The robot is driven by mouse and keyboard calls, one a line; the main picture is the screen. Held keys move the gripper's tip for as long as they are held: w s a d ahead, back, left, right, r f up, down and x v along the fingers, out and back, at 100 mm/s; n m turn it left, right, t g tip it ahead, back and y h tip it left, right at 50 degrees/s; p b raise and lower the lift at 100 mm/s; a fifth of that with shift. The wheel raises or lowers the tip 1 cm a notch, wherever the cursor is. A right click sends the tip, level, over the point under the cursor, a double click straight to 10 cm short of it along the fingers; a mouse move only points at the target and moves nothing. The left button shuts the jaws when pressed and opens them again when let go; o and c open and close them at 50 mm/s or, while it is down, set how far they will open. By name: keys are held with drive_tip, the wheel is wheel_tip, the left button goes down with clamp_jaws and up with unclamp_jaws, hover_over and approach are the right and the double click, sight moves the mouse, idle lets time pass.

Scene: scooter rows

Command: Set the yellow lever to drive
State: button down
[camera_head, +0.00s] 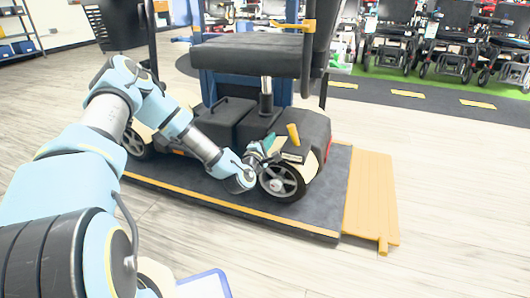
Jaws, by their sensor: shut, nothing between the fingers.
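The yellow lever (293,134) stands up at the rear of the dark mobility scooter (232,122), above the rear wheel. It leans slightly to the left in the head view. A small light label lies just below it. My gripper (268,143) is beside the lever, on its left and a little lower, close to the scooter's rear cover. A gap seems to show between the gripper and the lever; whether they touch is hard to tell. The gripper is small in view and its fingers look closed with nothing held. My arm reaches in from the lower left.
The scooter stands on a dark platform (215,196) with yellow edging. A yellow ramp (371,200) lies at its right end. A blue-edged white object (205,284) is at the bottom. Several wheelchairs (455,45) stand at the back right. The wooden floor at right is clear.

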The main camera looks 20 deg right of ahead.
sight(290, 130)
drive_tip(key=shift+s+d+r+b, duration=0.2)
drive_tip(key=shift+s+d+r, duration=0.05)
drive_tip(key=shift+d, duration=0.35)
drive_tip(key=shift+s+d+r+b, duration=0.2)
drive_tip(key=shift+s+d+b, duration=0.05)
drive_tip(key=shift+d, duration=0.4)
drive_tip(key=shift+s+d+r+b, duration=0.2)
drive_tip(key=shift+s+d+r, duration=0.05)
drive_tip(key=shift+d, duration=0.35)
drive_tip(key=shift+s+d+r+m+p, duration=0.3)
drive_tip(key=shift+r+m+p, duration=0.1)
drive_tip(key=shift+m+p, duration=0.55)
drive_tip(key=shift+s+d+r+m+p, duration=0.35)
drive_tip(key=shift+d+r+m+p, duration=0.1)
drive_tip(key=shift+m+p, duration=0.6)
drive_tip(key=m+p, duration=0.1)
drive_tip(key=s+d+m+p, duration=0.1)
drive_tip(key=m, duration=0.1)
drive_tip(key=shift+d+r, duration=0.1)
drive_tip(key=shift+r, duration=0.05)
drive_tip(key=shift+s+d+p, duration=0.1)
drive_tip(key=shift+s+p, duration=0.05)
drive_tip(key=shift+p, duration=0.15)
drive_tip(key=shift+s+d, duration=0.1)
